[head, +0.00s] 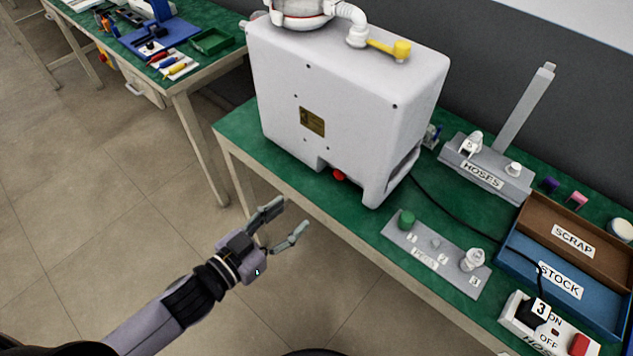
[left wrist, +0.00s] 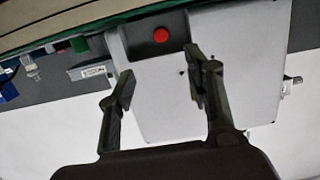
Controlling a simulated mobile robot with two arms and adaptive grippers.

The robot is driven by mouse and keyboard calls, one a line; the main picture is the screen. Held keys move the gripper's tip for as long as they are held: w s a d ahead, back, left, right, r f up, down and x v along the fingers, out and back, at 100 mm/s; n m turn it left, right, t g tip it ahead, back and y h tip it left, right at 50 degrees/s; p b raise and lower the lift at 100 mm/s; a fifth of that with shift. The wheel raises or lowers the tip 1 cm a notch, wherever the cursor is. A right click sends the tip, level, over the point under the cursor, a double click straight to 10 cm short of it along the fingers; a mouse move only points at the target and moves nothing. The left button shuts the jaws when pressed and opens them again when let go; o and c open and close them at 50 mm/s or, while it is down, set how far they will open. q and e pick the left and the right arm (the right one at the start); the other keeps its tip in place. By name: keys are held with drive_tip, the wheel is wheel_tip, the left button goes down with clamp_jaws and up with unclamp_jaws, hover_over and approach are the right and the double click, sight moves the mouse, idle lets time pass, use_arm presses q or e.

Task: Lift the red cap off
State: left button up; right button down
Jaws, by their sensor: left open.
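The red cap (head: 339,175) sits low on the near side of the white canister machine (head: 345,95), in a recess under its body near the table's front edge. In the left wrist view the red cap (left wrist: 161,35) shows as a round disc at the top middle, beyond the fingertips. My left gripper (head: 285,221) is open and empty, in front of the table and apart from the cap, to its lower left in the head view. Its two fingers (left wrist: 157,88) are spread in the left wrist view. My right gripper is not in view.
The green-topped table (head: 237,130) holds a hose stand (head: 485,168), a peg plate (head: 435,252) with a green piece, brown scrap and blue stock trays (head: 567,282), and a switch box (head: 548,325) at right. A black cable crosses the table. Another bench stands back left. The floor before the table is clear.

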use_arm(q)
drive_tip(key=x, duration=0.3)
approach(337, 177)
drive_tip(key=x, duration=0.3)
drive_tip(key=p+x, duration=0.1)
drive_tip(key=x, duration=0.4)
drive_tip(key=shift+w+d, duration=0.2)
drive_tip(key=shift+x, duration=0.8)
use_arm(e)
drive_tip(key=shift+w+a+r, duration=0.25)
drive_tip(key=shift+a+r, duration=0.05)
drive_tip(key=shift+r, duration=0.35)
use_arm(q)
drive_tip(key=shift+c, duration=0.4)
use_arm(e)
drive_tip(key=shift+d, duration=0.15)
use_arm(q)
drive_tip(key=shift+c, duration=1.4)
clamp_jaws()
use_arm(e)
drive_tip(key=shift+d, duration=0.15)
use_arm(q)
drive_tip(key=shift+s+a, duration=0.1)
drive_tip(key=shift+s, duration=0.05)
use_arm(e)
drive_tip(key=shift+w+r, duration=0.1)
